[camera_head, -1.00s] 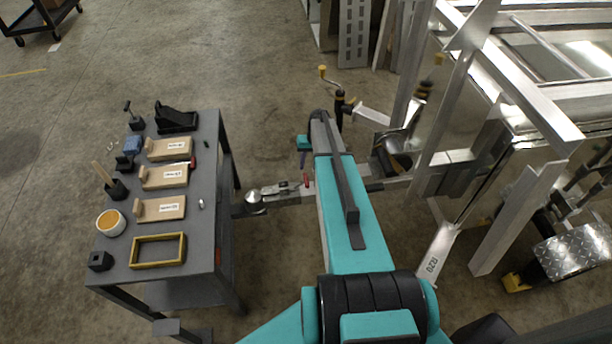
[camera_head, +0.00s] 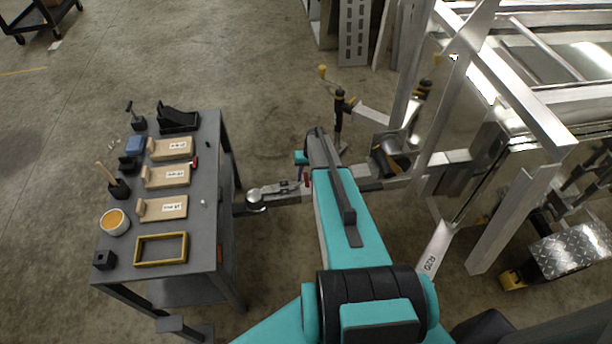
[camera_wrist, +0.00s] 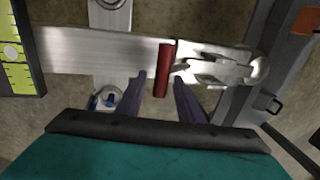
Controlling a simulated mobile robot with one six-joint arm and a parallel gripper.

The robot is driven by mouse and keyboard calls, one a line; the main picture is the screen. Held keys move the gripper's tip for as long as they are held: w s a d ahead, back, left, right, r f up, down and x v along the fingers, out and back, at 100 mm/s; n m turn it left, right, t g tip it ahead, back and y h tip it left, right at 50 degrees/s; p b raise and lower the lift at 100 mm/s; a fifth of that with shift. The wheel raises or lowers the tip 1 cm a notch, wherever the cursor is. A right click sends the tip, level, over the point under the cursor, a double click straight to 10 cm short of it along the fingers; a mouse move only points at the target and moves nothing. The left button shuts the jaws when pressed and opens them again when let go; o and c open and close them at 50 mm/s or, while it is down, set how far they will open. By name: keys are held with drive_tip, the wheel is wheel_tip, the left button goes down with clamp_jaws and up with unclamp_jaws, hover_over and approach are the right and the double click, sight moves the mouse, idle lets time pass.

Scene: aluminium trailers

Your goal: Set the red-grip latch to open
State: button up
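In the head view, the red grip (camera_head: 307,180) is a small red spot beside my arm. My gripper (camera_wrist: 159,79) has two dark fingers, one on each side of the red grip, with gaps visible between. It looks open and not clamped. My arm hides part of the latch area in the head view.
A grey workbench (camera_head: 207,240) with wooden blocks and small tools stands left of the tongue. A round coupler end (camera_head: 256,200) lies close to it. Aluminium trailer frames (camera_head: 530,110) crowd the right. A yellow level-like strip (camera_wrist: 18,55) is at the wrist view's left edge.

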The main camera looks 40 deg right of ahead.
drive_tip(key=shift+c, duration=0.3)
clamp_jaws()
drive_tip(key=shift+d, duration=0.1)
drive_tip(key=shift+r, duration=0.15)
